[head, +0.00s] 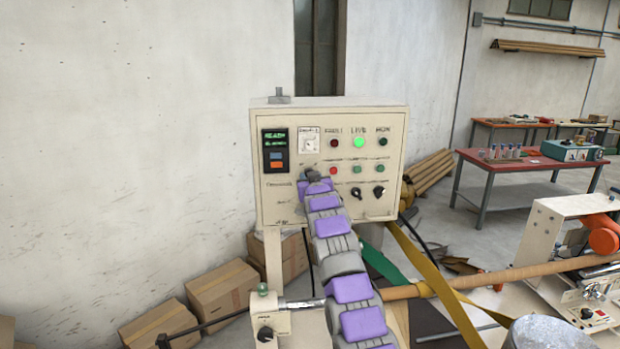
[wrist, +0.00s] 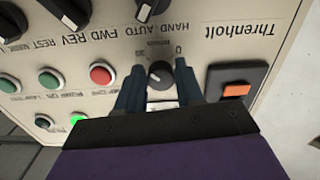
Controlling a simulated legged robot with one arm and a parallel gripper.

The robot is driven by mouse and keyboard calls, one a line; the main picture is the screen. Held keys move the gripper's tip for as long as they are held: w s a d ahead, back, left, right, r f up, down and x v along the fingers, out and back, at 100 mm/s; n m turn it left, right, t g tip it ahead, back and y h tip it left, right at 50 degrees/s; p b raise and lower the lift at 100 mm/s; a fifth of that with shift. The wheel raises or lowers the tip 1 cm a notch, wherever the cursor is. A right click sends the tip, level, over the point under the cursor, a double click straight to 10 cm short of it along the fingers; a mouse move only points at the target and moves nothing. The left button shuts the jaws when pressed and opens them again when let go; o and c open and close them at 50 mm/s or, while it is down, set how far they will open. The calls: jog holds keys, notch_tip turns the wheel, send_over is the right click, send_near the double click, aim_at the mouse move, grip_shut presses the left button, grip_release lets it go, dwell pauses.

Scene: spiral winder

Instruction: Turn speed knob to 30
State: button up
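The speed knob (wrist: 159,75) is a small round dark knob with a pale pointer mark, on the cream control panel. The wrist view shows the panel upside down, with small scale marks beside the knob; one reads 0. My gripper (wrist: 160,71) is open, with one blue-grey finger on each side of the knob. A gap shows between each finger and the knob. In the head view my gripper (head: 315,184) is at the lower left-middle of the panel and hides the knob.
The control panel (head: 285,213) also carries a display (head: 275,150), a lit green lamp (head: 359,142), push buttons and black selector knobs (head: 379,193) close to my gripper. Cardboard boxes (head: 222,293) stand below left. A long brown tube (head: 500,276) runs to the right.

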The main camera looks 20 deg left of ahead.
jog(key=shift+o, duration=1.4)
jog(key=shift+w+a, duration=0.15)
jog(key=shift+w, duration=0.05)
jog(key=shift+o, duration=0.4)
jog(key=shift+s+r, duration=0.15)
jog(key=shift+r, duration=0.05)
jog(key=shift+d, duration=0.2)
jog(key=b+v, duration=1.1)
jog(key=v, duration=0.6)
jog(key=shift+f, duration=0.2)
jog(key=shift+s+a, duration=0.1)
